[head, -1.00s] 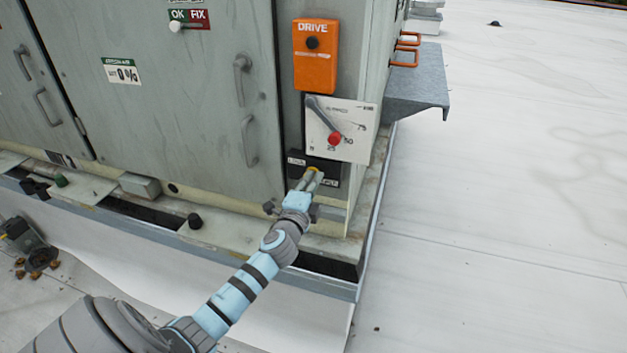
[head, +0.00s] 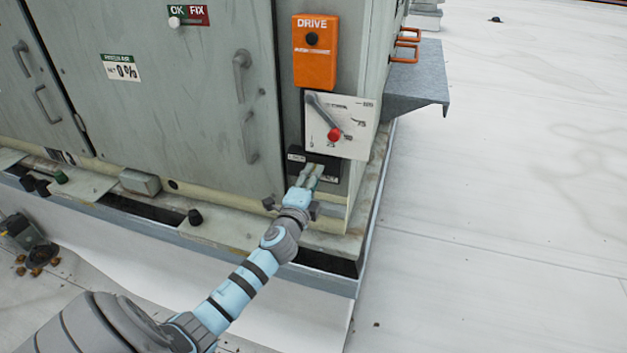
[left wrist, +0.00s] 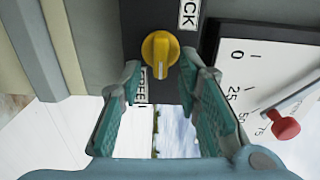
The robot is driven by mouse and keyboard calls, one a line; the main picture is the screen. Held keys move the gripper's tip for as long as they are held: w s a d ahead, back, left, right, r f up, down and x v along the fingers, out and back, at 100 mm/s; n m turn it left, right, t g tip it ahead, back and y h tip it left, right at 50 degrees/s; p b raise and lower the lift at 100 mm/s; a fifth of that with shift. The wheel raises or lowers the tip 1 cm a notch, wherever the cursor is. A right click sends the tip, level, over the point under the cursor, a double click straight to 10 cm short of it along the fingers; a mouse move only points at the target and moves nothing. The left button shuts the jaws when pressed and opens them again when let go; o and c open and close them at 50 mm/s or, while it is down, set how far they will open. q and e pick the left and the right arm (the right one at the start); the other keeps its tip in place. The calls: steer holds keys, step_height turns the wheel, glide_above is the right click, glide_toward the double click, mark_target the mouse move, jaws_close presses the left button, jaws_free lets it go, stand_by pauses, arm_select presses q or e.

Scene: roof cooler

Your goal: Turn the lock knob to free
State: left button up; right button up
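The lock knob is a yellow knob (left wrist: 160,52) with a raised grip, on a black plate (left wrist: 133,20) in the left wrist view. A LOCK label (left wrist: 189,14) and a FREE label (left wrist: 142,90) sit beside it. The knob's ridge points toward the bottom of that view. My left gripper (left wrist: 161,72) is open. Its fingertips lie on either side of the knob's lower end, with gaps visible. In the head view my left gripper (head: 311,170) is at the black plate (head: 329,167), and its fingers hide the knob. My right gripper is not in view.
Just above the plate is a white dial panel (head: 350,142) with a grey lever and red ball (head: 333,134). An orange DRIVE box (head: 314,70) is higher. A grey door (head: 180,110) with handles is left. The roof at right (head: 510,200) is open.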

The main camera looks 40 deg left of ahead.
arm_select(q)
steer(key=v, duration=1.2)
steer(key=s+a+f+n+g+h, duration=0.1)
steer(key=s+f+n+g, duration=0.1)
steer(key=f, duration=0.8)
steer(key=s+f+n+g+h, duration=0.1)
steer(key=f+n+g, duration=0.15)
steer(key=f, duration=0.75)
steer(key=s+f+n+g, duration=0.45)
steer(key=s+f, duration=0.65)
steer(key=f, duration=0.4)
steer(key=s+d+f+n+g+h, duration=0.1)
steer(key=s+d+f+g, duration=0.1)
steer(key=s, duration=0.6)
steer(key=s+d+f+n+g+h, duration=0.1)
steer(key=s+d+f+n+g, duration=0.1)
steer(key=s+d+f, duration=0.3)
steer(key=s+d+f+n+g+h, duration=0.1)
steer(key=s+d+f, duration=0.3)
steer(key=s, duration=0.8)
step_height(320, 180, down, 3)
steer(key=shift+r+n+g, duration=0.2)
steer(key=shift+n+g, duration=0.1)
steer(key=shift+g, duration=0.6)
